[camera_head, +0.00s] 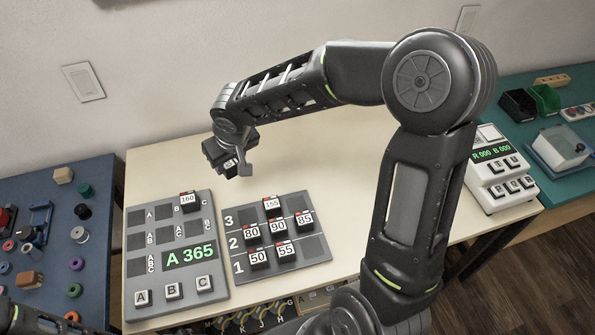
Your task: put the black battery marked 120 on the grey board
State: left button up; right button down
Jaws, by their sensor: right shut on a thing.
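The grey board (218,225) lies on the table at left, with dark square slots, a green "A 365" display and A, B, C buttons. A black battery marked 160 (188,202) sits in its top right slot. My right gripper (237,168) is above the table, behind the boards, shut on a dark block with a white label (229,163). The label is too small and tilted to read. No battery marked 120 can be read elsewhere. My left gripper is not in view.
A white keypad device (491,165) stands at right. A blue table (60,235) with small parts is at left. The table behind the rack is clear.

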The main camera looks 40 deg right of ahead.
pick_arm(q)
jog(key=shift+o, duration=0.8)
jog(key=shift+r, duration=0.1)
pick_arm(e)
jog(key=shift+s+d, duration=0.2)
jog(key=shift+d, duration=0.2)
pick_arm(q)
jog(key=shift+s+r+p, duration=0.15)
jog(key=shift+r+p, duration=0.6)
jog(key=shift+p, duration=0.15)
pick_arm(e)
jog(key=s+d+f+n+y, duration=0.2)
jog(key=s+d+n, duration=0.2)
jog(key=d+n, duration=0.15)
jog(key=n+g+y+p, duration=0.2)
jog(key=n+g, duration=0.1)
jog(key=n, duration=0.4)
send_over(291, 206)
jog(key=d, duration=0.1)
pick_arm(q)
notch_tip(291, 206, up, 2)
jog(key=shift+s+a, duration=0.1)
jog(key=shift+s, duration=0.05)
pick_arm(e)
jog(key=shift+s+d+f+n, duration=0.2)
jog(key=shift+d+f+n, duration=0.1)
jog(key=shift+n, duration=0.45)
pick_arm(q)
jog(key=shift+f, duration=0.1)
